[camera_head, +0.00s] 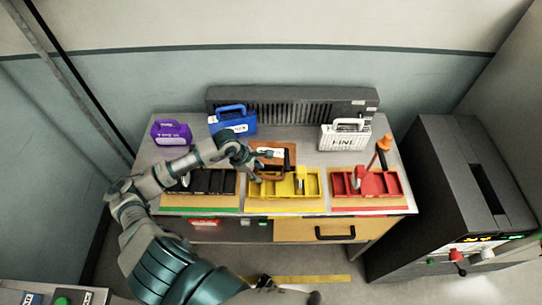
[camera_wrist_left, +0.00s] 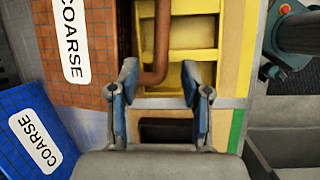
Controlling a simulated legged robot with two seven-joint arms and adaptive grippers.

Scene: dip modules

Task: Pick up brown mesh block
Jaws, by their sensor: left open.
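The brown mesh block (camera_head: 270,152) stands at the back of the table's middle, behind the yellow tray (camera_head: 290,195). In the left wrist view its gridded face (camera_wrist_left: 95,88) shows at upper left with a white "COARSE" label, and its brown tube handle (camera_wrist_left: 163,40) juts out to the right. My left gripper (camera_head: 257,174) is over the front of the block. In the left wrist view its two blue-padded fingers (camera_wrist_left: 160,76) are open, and the handle's bend shows between them. I cannot tell whether the fingers touch it.
A blue case (camera_head: 232,122) and purple case (camera_head: 171,133) stand at back left, a white "FINE" case (camera_head: 344,137) at back right. A black tray (camera_head: 208,182) and red tray (camera_head: 370,184) flank the yellow one. An orange-topped post (camera_head: 381,147) rises by the red tray.

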